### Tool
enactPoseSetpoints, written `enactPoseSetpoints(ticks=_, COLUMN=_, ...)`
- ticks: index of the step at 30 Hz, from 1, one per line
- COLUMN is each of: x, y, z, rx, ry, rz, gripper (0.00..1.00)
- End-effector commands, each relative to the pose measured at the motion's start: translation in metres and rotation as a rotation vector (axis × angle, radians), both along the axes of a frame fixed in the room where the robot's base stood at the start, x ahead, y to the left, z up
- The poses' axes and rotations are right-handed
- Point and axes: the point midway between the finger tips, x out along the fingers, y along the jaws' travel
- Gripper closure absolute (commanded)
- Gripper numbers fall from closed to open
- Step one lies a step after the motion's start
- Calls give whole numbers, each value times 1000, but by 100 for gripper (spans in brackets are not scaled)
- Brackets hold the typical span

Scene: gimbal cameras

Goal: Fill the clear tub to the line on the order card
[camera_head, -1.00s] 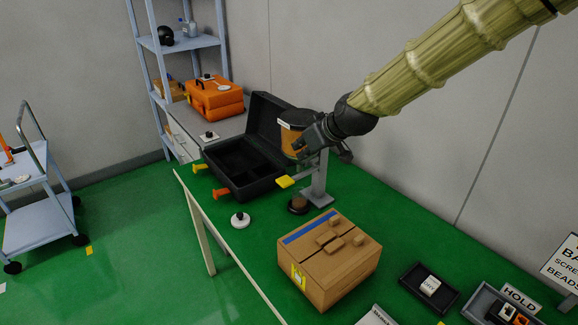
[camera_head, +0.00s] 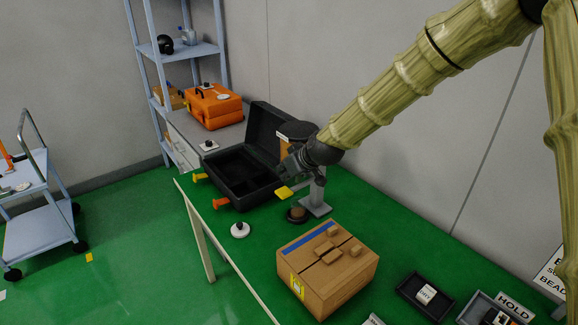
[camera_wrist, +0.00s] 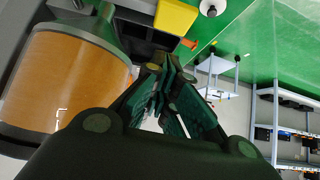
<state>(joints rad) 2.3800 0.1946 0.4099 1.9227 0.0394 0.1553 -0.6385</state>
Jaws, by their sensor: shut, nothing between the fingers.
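A grey dispenser stand (camera_head: 316,200) on the green table has a hopper of amber material (camera_head: 285,142) and a yellow lever (camera_head: 284,193). The amber hopper fills the left of the wrist view (camera_wrist: 65,85), and the yellow lever shows at its top (camera_wrist: 176,15). A small dark round vessel with brown in it (camera_head: 297,214) sits at the stand's foot; I cannot tell whether it is the clear tub. My gripper (camera_head: 287,168) is shut and empty, beside the hopper and just above the lever. Its fingers also show in the wrist view (camera_wrist: 172,75). No fill line is readable.
An open black case (camera_head: 240,175) lies behind the lever. A cardboard box (camera_head: 328,275) with small blocks on top stands in front. Black trays (camera_head: 425,297), a HOLD sign (camera_head: 515,307) and a partly cut-off beads sign (camera_head: 553,283) are at right. A white knobbed disc (camera_head: 240,230) lies near the table edge.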

Motion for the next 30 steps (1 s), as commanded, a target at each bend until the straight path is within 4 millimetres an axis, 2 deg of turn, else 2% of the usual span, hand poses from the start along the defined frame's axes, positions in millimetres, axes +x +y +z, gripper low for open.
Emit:
enactPoseSetpoints(ticks=6, x=0, y=0, z=-21, rx=1, ry=2, rz=-1, gripper=100)
enactPoseSetpoints(ticks=13, x=0, y=1, z=-36, rx=1, ry=2, rz=0, gripper=100)
enactPoseSetpoints(ticks=30, x=0, y=1, z=-42, rx=-3, ry=-1, rz=1, gripper=100)
